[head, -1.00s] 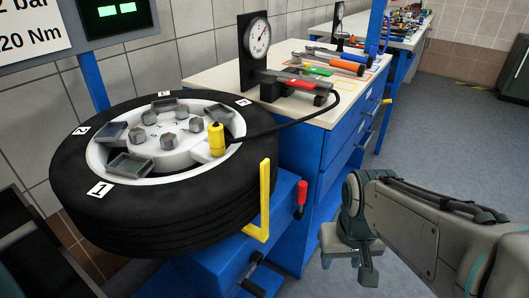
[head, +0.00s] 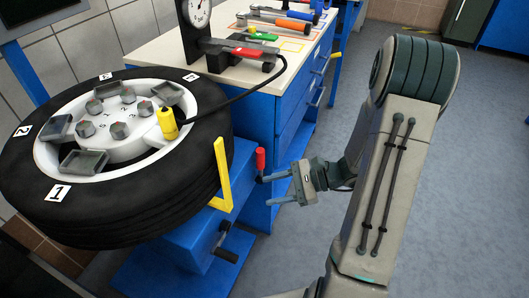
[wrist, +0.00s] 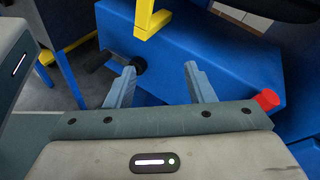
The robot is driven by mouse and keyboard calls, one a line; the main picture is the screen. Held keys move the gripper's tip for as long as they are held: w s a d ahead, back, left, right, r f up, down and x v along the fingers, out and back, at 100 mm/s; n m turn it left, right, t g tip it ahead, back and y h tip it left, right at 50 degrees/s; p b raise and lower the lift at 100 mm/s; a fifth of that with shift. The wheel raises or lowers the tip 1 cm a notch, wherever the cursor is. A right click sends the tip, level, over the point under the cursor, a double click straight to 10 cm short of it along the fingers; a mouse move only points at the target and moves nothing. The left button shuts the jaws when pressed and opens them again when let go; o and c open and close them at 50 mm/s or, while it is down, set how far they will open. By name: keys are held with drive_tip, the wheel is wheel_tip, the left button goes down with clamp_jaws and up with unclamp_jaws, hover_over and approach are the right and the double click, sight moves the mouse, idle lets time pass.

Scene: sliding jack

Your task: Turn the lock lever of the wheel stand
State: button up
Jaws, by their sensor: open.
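The wheel stand (head: 195,249) is a blue box-shaped body under the tyre. A small lever with a red grip (head: 261,159) stands upright at its right side. Its red end also shows in the wrist view (wrist: 266,100), to the right of my right finger and outside the jaws. A black-handled crank (head: 225,246) sits on the stand's front; its black knob shows in the wrist view (wrist: 138,65) beyond the left fingertip. My gripper (head: 268,190) is open and empty. It points at the stand, just right of and below the red grip, with no clear contact.
The tyre (head: 130,215) with its white rim lies flat on the stand. A yellow bracket (head: 223,175) rises at the stand's edge. A blue workbench (head: 265,110) with a gauge (head: 198,15) and tools stands behind. The floor (head: 400,190) to the right is clear.

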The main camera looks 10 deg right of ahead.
sight(260, 164)
drive_tip(key=w+d+f+m+t+h+p, duration=0.1)
drive_tip(key=w+d+f+m+t, duration=0.15)
drive_tip(key=d+m+t, duration=0.25)
drive_tip(key=w+d+f+m+t+h+p, duration=0.1)
drive_tip(key=w+d+f+m+t, duration=0.15)
drive_tip(key=d+m+t, duration=0.3)
drive_tip(key=x, duration=1.4)
drive_tip(key=shift+w+b, duration=0.3)
drive_tip(key=shift+b, duration=0.15)
drive_tip(key=shift+d, duration=0.1)
clamp_jaws()
